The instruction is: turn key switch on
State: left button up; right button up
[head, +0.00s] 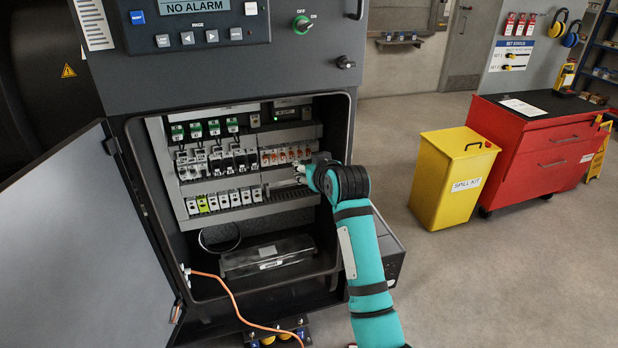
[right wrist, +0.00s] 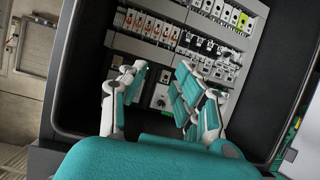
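My right gripper (head: 303,172) reaches into the open cabinet beside the breaker rows, well below that switch. In the right wrist view its fingers (right wrist: 155,100) are spread apart with nothing between them. A pale box with a round dark knob (right wrist: 161,101) shows beyond them, on the cabinet's back. My left gripper is out of view.
The open cabinet (head: 343,130) holds rows of breakers (head: 225,160). Its door (head: 70,240) swings out at left. An orange cable (head: 225,290) runs out below. A yellow bin (head: 452,180) and red cabinet (head: 540,150) stand at right, with clear floor before them.

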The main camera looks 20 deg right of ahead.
jog(key=shift+w+f, duration=0.15)
jog(key=shift+f, duration=1.3)
jog(key=shift+f, duration=0.1)
jog(key=s+a+f+g+b, duration=0.1)
jog(key=s+f+g, duration=0.35)
jog(key=f, duration=1.25)
jog(key=s+f+g+b, duration=0.1)
jog(key=s+f, duration=0.6)
jog(key=f, duration=1.1)
jog(key=s+d+f+n+g+b, duration=0.15)
jog(key=s+f+g, duration=0.25)
jog(key=s+f, duration=2.25)
jog(key=s+d+f+g, duration=0.1)
jog(key=s+f, duration=0.1)
jog(key=s, duration=1)
jog(key=s+d+f+g+b, duration=0.1)
jog(key=s+d+f, duration=0.1)
jog(key=s, duration=1.1)
jog(key=shift+f+g+h, duration=0.3)
jog(key=shift+f+g, duration=0.05)
jog(key=shift+f, duration=0.5)
jog(key=shift+w, duration=0.1)
